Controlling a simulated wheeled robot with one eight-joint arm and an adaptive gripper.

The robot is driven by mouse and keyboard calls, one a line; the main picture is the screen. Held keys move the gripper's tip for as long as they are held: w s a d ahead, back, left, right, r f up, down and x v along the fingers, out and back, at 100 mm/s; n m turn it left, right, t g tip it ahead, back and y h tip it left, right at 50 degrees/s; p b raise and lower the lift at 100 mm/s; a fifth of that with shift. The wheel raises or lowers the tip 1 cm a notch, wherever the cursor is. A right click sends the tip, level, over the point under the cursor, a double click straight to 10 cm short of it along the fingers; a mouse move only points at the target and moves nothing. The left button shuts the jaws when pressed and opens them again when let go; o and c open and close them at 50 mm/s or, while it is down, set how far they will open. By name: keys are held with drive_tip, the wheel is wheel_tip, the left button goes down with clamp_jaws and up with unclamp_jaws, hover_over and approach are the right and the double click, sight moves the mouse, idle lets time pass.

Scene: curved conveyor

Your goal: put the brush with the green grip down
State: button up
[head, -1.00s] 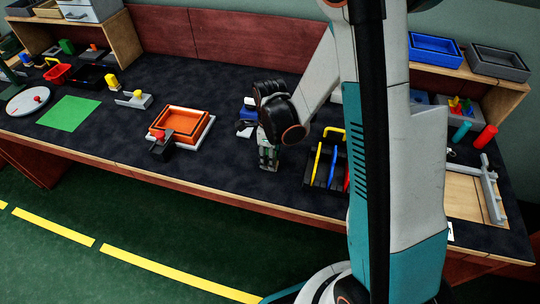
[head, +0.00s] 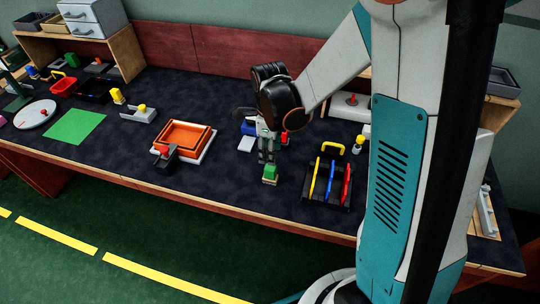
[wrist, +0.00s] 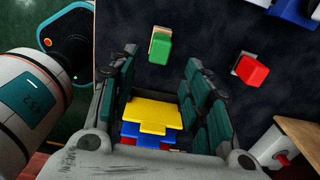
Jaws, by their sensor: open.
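The brush with the green grip (head: 270,172) stands on the dark table top, green side up, a little below my gripper (head: 267,157) in the head view. In the wrist view the green brush (wrist: 160,47) lies just beyond my fingertips, between their lines, with dark table around it. My gripper (wrist: 160,65) is open, its two dark green fingers spread apart, and I see nothing held between them. A red-gripped piece (head: 285,138) stands behind it; it also shows in the wrist view (wrist: 252,70).
A black rack (head: 312,198) with yellow, blue and red handles stands to the right. A yellow-topped piece (head: 358,145) is behind the rack. An orange tray (head: 185,136) is to the left, with a red-topped piece (head: 166,154) at its front. Table between tray and brush is clear.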

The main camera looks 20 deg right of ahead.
drive_tip(key=s+r+n+t, duration=0.3)
drive_tip(key=s+r+n, duration=0.4)
drive_tip(key=n, duration=0.5)
drive_tip(key=s+r+n+t, duration=0.4)
drive_tip(key=s+r+n, duration=0.4)
drive_tip(key=r+n, duration=0.4)
drive_tip(key=shift+n, duration=0.6)
drive_tip(key=shift+o, duration=0.4)
drive_tip(key=shift+w+r, duration=0.1)
